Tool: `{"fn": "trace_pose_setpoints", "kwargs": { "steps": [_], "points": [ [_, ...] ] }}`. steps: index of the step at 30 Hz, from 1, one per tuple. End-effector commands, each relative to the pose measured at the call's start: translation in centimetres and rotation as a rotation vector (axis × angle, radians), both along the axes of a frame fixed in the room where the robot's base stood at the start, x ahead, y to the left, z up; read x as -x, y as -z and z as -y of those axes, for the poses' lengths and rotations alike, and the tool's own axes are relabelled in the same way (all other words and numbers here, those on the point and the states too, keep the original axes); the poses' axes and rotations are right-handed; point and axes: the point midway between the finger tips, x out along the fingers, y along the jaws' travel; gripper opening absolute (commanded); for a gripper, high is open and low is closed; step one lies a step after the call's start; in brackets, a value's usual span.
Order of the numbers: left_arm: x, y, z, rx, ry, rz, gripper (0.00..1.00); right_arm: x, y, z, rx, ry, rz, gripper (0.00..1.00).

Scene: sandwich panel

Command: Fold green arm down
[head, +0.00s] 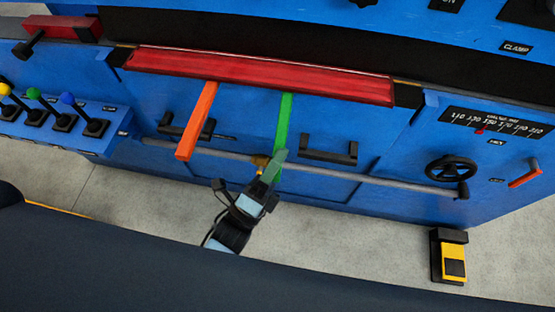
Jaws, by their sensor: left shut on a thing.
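The green arm (283,120) is a flat bar that extends from under the red beam (260,76) on the front of the blue machine toward the bottom of the picture. My left gripper (273,168) is at its lower end, shut on it. The fingers cover part of that end. An orange arm (197,120) of similar shape stands to the left of the green one, apart from my gripper. My right gripper is not in view.
A grey rail (380,181) runs across the front close to my gripper. Black handles (328,150) sit beside both arms. A handwheel (450,174) and a yellow pedal (453,262) are at the right. Coloured levers (66,110) are at the left.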

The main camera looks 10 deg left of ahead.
Motion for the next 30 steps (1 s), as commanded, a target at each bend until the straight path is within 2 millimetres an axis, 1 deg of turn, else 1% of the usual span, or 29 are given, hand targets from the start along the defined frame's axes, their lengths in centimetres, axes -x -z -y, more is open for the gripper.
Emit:
{"fn": "trace_pose_setpoints", "kwargs": {
  "steps": [12, 13, 17, 26, 30],
  "points": [
    [-0.07, -0.03, -0.08, 0.002, -0.002, 0.003, 0.0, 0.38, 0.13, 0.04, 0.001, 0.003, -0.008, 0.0],
    [-0.07, -0.03, -0.08, 0.002, -0.002, 0.003, 0.22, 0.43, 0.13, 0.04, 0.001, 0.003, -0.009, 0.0],
    [-0.06, -0.01, -0.05, 0.001, -0.001, 0.003, 0.39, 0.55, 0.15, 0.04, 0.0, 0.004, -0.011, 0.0],
    [0.04, 0.09, -0.06, 0.0, -0.001, 0.002, 0.4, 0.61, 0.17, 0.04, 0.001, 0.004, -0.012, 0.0],
    [0.87, 0.8, -0.5, -0.001, -0.001, -0.001, 0.4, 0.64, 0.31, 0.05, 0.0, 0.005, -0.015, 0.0]
  ]
}}
